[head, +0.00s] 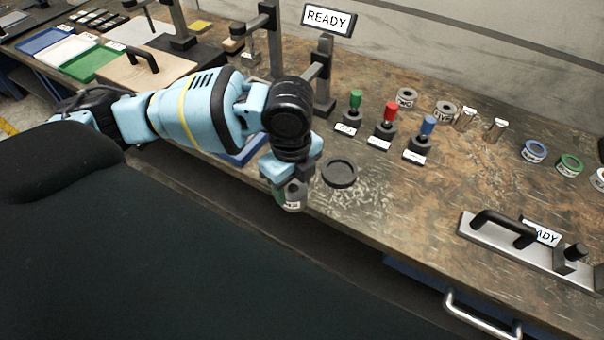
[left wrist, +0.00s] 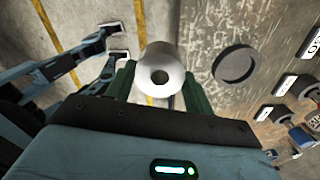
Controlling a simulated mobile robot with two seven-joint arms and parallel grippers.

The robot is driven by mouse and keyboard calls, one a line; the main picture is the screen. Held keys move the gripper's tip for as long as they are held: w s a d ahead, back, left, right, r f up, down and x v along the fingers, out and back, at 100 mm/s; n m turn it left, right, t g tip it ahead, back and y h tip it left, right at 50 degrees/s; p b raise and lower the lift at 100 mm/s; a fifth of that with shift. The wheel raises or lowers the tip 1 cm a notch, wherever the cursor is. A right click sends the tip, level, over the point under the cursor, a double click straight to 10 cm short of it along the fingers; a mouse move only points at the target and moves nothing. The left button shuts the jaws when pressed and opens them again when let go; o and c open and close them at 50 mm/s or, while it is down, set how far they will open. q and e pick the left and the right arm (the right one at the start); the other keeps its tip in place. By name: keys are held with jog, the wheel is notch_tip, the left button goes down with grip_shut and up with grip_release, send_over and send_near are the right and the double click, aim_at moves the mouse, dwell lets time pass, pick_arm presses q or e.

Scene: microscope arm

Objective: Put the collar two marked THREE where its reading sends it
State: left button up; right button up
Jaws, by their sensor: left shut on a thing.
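My left gripper (head: 290,178) is shut on a grey collar (head: 293,198), held near the front edge of the bench, by the black round dish (head: 340,172). The collar has a pale label, too small to read surely. In the left wrist view the collar (left wrist: 161,72) shows its round end with a dark central hole, between the green fingers (left wrist: 158,92). The dish (left wrist: 235,64) lies apart from it. Two more grey collars, one (head: 406,97) and another (head: 445,110), stand at the back of the bench.
Green (head: 355,99), red (head: 390,110) and blue (head: 428,126) topped posts stand on labelled black blocks. Metal cylinders (head: 466,118) and blue (head: 535,150) and green (head: 570,163) rings stand to the right. A handled plate (head: 480,228) lies front right. A READY sign (head: 328,18) stands behind.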

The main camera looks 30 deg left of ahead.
aim_at(293, 210)
pick_arm(q)
jog(key=shift+s+r, duration=0.1)
